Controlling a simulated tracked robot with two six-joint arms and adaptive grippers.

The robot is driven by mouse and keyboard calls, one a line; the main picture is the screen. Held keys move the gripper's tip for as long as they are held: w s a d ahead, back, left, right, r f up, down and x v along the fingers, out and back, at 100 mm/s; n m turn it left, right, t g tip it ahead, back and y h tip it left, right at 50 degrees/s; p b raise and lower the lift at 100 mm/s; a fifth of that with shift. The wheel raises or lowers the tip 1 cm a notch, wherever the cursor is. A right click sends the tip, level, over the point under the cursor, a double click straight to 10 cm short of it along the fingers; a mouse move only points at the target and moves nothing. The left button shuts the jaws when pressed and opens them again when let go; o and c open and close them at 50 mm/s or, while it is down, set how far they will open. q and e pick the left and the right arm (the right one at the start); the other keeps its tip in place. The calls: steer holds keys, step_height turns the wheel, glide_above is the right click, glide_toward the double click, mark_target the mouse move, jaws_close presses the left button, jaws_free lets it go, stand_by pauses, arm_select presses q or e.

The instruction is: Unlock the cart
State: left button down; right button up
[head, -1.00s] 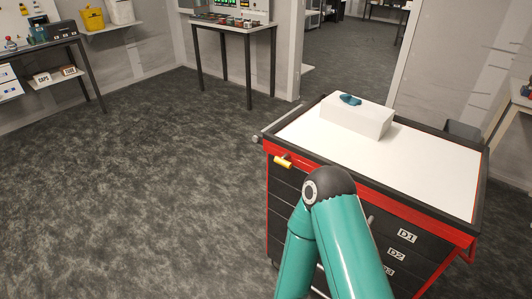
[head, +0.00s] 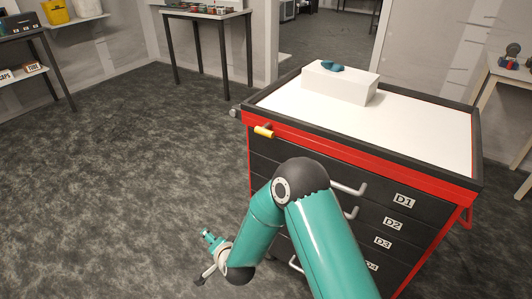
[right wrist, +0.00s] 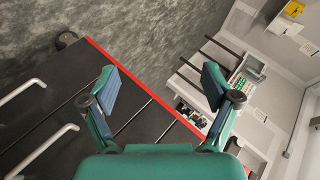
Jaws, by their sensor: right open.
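The cart (head: 312,143) is a black and red drawer cabinet with a white top. Its yellow lever (head: 263,131) sticks out at the upper left corner of the front. My right gripper (head: 210,256) is low, left of the cart front, below the lever and apart from it. In the right wrist view my right gripper (right wrist: 162,88) is open, with nothing between its fingers. Behind them are the dark drawer front and red edge of the cart (right wrist: 130,77); I cannot make out the lever there. My left gripper is not in view.
A white box (head: 340,83) with a blue item (head: 332,66) on it stands on the cart. Drawer handles (head: 349,188) protrude from the front beside my right arm. A table (head: 205,13) stands at the back wall. The floor (head: 120,160) left of the cart is clear.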

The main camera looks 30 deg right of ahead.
mark_target(264, 132)
steer(key=w+d+r+m+t+h+b, duration=0.55)
steer(key=w+r+m+h+b, duration=0.35)
steer(key=m, duration=0.5)
steer(key=s+d+r+m+g+h+b, duration=0.2)
steer(key=s+r+m+g+h+b, duration=0.25)
steer(key=m, duration=0.65)
steer(key=s+d+r+m+g+h+b, duration=0.1)
steer(key=d+r+m+g+h+b, duration=0.15)
steer(key=r+m+h+b, duration=0.6)
arm_select(q)
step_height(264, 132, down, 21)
steer(key=p, duration=0.4)
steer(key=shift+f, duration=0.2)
arm_select(e)
steer(key=shift+m+y, duration=0.9)
steer(key=shift+m, duration=0.05)
steer(key=x, duration=0.5)
steer(key=f+x, duration=0.1)
steer(key=x, duration=0.4)
steer(key=d+f+x, duration=0.1)
steer(key=x, duration=0.4)
steer(key=shift+w+d, duration=0.1)
steer(key=shift+w, duration=0.1)
steer(key=shift+c, duration=0.3)
